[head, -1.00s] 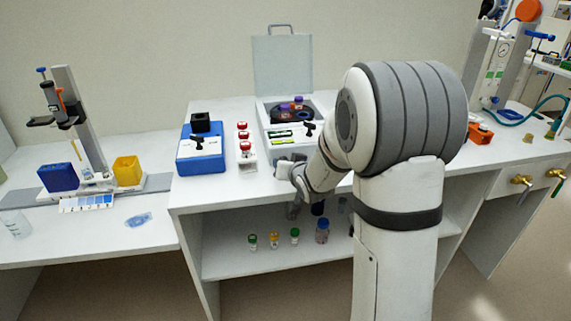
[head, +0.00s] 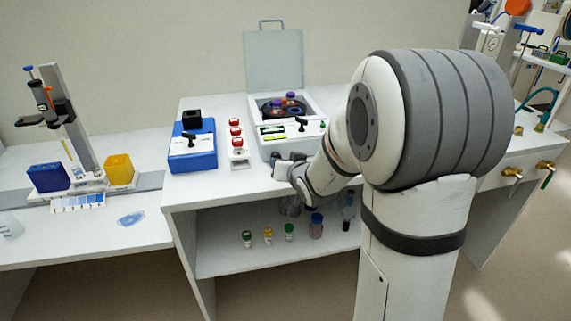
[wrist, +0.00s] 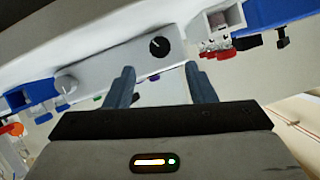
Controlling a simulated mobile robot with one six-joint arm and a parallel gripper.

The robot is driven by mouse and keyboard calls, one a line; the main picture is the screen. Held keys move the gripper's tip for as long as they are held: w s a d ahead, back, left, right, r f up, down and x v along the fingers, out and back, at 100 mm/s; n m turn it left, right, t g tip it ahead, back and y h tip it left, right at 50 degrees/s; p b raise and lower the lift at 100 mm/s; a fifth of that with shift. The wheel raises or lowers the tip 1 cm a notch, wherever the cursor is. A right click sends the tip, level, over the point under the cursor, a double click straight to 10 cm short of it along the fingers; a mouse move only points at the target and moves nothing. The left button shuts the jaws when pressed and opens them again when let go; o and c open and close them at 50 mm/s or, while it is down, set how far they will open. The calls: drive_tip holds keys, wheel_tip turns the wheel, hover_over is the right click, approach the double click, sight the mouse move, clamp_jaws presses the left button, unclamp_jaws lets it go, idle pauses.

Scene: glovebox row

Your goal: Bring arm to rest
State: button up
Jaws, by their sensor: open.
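My arm rises at the right of the head view and bends down to the front edge of the middle bench. My gripper hangs in front of that edge, below the white centrifuge (head: 285,143); its fingers are hard to make out there. In the wrist view my gripper (wrist: 161,84) is open, its two grey fingers apart with nothing between them. Beyond the fingers is a pale surface with a black knob (wrist: 158,46).
The centrifuge lid (head: 273,60) stands open. Left of it are a rack of red-capped vials (head: 237,150) and a blue device (head: 192,152). Several capped bottles stand on the shelf (head: 225,262) below. A stand with a yellow box (head: 120,170) is on the left bench.

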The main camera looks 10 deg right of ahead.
drive_tip(key=s+r+g+p, duration=0.2)
drive_tip(key=s+g, duration=0.1)
drive_tip(key=s, duration=0.7)
drive_tip(key=s+r+n+g+h+p, duration=0.1)
drive_tip(key=s+r+g+p, duration=0.1)
drive_tip(key=s, duration=0.8)
drive_tip(key=s+a+r+n+g+p, duration=0.1)
drive_tip(key=s+r+g+p, duration=0.1)
drive_tip(key=s+g, duration=0.4)
drive_tip(key=s+r, duration=0.1)
drive_tip(key=s, duration=0.3)
drive_tip(key=shift+r+p, duration=0.35)
drive_tip(key=shift+p, duration=0.05)
